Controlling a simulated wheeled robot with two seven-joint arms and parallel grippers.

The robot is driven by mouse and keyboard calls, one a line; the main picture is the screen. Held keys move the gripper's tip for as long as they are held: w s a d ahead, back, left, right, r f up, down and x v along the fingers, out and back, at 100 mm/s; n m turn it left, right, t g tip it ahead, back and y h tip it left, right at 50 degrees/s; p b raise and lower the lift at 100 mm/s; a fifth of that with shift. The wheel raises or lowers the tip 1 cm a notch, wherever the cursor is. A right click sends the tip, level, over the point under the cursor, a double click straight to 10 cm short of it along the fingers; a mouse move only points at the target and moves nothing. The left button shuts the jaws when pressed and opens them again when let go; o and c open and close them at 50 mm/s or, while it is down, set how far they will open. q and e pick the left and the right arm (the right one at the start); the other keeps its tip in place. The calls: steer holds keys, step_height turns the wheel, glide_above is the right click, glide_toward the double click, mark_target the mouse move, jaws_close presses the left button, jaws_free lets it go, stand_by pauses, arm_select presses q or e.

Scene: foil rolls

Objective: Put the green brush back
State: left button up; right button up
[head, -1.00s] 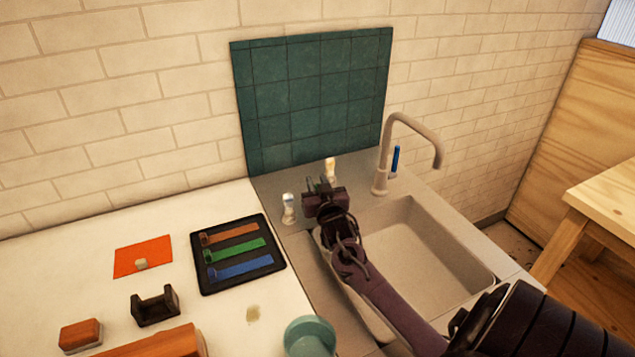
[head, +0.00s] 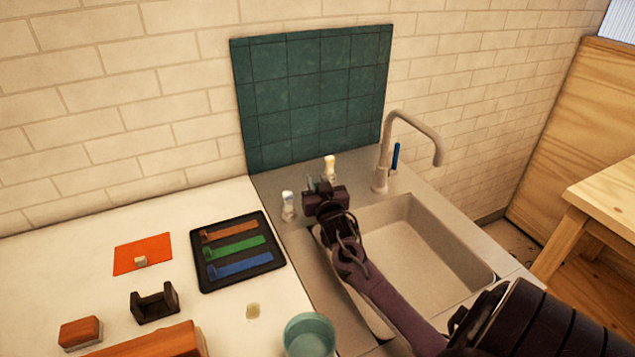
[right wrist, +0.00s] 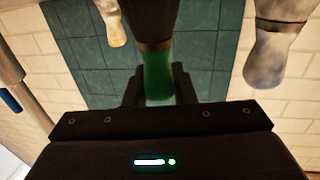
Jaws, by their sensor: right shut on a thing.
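My right gripper (head: 318,184) is over the back left of the sink area. In the right wrist view its fingers (right wrist: 158,88) are shut on the green brush (right wrist: 158,72), of which a green end, a brown band and a dark part show. In the head view the gripper mostly hides the brush. A whitish brush-like piece (head: 288,206) stands left of the gripper, and a cream one (head: 329,168) stands behind it. Both also show in the right wrist view, the whitish one (right wrist: 270,55) and the cream one (right wrist: 116,28), apart from the green brush. My left gripper is out of view.
The sink (head: 440,250) and tap (head: 410,122) are to the right. A black tray (head: 200,268) with brown, green and blue strips lies on the counter. A teal cup (head: 310,335), a dark holder (head: 154,312) and an orange sheet (head: 130,255) are nearby. A teal tiled panel (head: 312,90) stands behind.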

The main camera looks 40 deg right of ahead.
steer(key=shift+f, duration=0.45)
stand_by(0.3)
steer(key=o, duration=1.1)
steer(key=shift+c, duration=0.2)
steer(key=shift+o, duration=0.3)
steer(key=o, duration=0.4)
steer(key=shift+r+p, duration=3.85)
steer(key=shift+r, duration=0.7)
